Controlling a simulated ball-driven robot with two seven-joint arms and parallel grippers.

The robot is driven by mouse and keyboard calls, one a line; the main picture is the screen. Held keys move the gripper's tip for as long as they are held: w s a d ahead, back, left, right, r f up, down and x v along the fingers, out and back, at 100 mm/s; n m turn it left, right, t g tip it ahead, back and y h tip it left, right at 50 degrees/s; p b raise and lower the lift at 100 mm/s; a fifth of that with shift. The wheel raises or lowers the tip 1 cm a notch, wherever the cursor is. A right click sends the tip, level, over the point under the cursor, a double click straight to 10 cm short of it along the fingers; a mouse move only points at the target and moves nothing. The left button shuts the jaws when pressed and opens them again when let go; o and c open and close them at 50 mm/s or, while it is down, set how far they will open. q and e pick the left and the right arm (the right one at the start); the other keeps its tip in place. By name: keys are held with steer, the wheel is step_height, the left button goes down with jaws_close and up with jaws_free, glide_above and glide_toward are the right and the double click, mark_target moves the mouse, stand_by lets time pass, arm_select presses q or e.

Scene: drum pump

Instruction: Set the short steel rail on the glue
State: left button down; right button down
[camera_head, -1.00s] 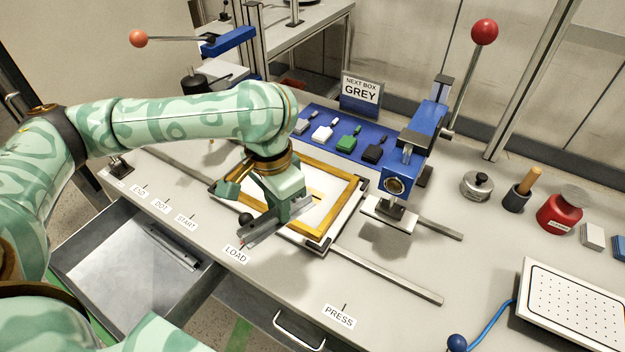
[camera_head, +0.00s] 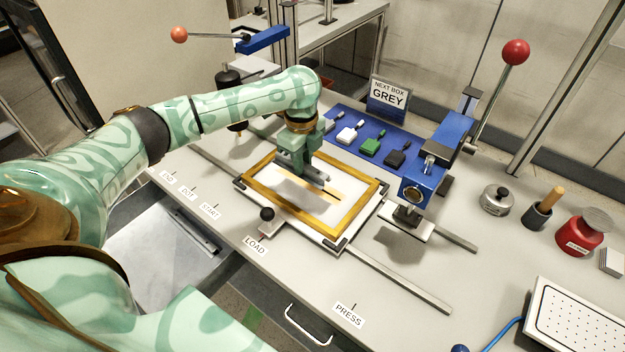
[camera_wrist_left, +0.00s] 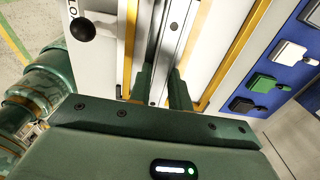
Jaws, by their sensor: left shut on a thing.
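The short steel rail (camera_head: 312,177) is a grey bar held by my left gripper (camera_head: 303,168) over the wooden frame (camera_head: 261,203). The gripper is shut on it and points down. In the left wrist view the rail (camera_wrist_left: 172,40) runs between the two fingers (camera_wrist_left: 163,85), long side away from the palm. A thin amber strip, apparently the glue (camera_head: 343,193), shows on the white sheet inside the frame, beside the rail's near end. A shadow lies on the sheet, and the rail looks slightly above it. My right gripper is not in view.
A blue press (camera_head: 421,185) with a red-knobbed lever stands right of the frame. A black knob (camera_head: 267,214) sits at the frame's front edge. Colored blocks lie on a blue mat (camera_head: 344,117) behind. An open drawer (camera_head: 165,240) is at front left.

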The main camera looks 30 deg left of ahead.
arm_select(q)
steer(key=w+f+b, duration=0.1)
steer(key=f, duration=0.1)
steer(key=w+f+b, duration=0.1)
steer(key=w+f, duration=0.1)
steer(key=w+f+b, duration=0.1)
steer(key=shift+w+a+f, duration=0.15)
steer(key=shift+a+f, duration=0.05)
steer(key=shift+f, duration=0.2)
step_height(320, 180, down, 3)
steer(key=shift+f+b, duration=0.1)
steer(key=shift+b, duration=0.75)
steer(key=c, duration=1.3)
jaws_free()
